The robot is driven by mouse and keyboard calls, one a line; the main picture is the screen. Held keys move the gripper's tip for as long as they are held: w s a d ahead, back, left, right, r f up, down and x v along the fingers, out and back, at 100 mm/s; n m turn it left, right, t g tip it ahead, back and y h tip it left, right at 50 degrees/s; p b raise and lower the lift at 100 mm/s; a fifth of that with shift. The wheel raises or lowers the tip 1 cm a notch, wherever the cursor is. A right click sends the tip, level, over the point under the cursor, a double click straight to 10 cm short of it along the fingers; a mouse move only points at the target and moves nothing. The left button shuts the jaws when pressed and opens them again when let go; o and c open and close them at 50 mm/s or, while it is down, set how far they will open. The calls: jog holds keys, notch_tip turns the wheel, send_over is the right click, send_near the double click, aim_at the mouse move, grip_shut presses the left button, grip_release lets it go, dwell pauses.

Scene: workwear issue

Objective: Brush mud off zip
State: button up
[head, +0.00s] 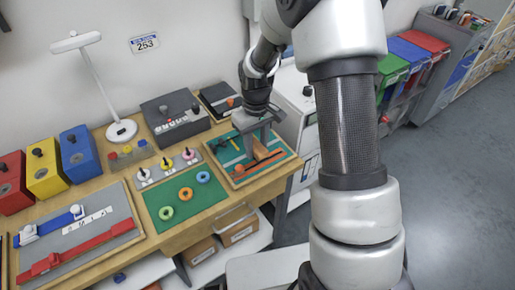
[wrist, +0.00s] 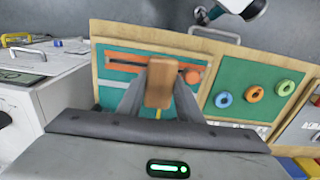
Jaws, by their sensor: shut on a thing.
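My gripper (head: 258,143) is over the wood-framed teal board at the right end of the bench. In the wrist view its grey fingers are shut on an orange-brown block (wrist: 158,86), which may be the brush. The block also shows in the head view (head: 262,154). Beneath it on the board is a long orange-red strip (wrist: 132,68) with a dark line, possibly the zip. An orange knob (wrist: 192,77) sits at one end of the strip. The block covers part of the strip. I cannot tell whether it touches the strip, and no mud is clearly visible.
A green panel (head: 187,217) with three coloured rings lies left of the board. A grey control box (head: 176,116) and a white lamp (head: 122,130) stand behind. Red, yellow and blue boxes line the far left. The grey floor (head: 450,190) at right is clear.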

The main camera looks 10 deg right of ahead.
jog(key=shift+r+p, duration=0.7)
jog(key=shift+r, duration=0.75)
jog(key=shift+a, duration=0.1)
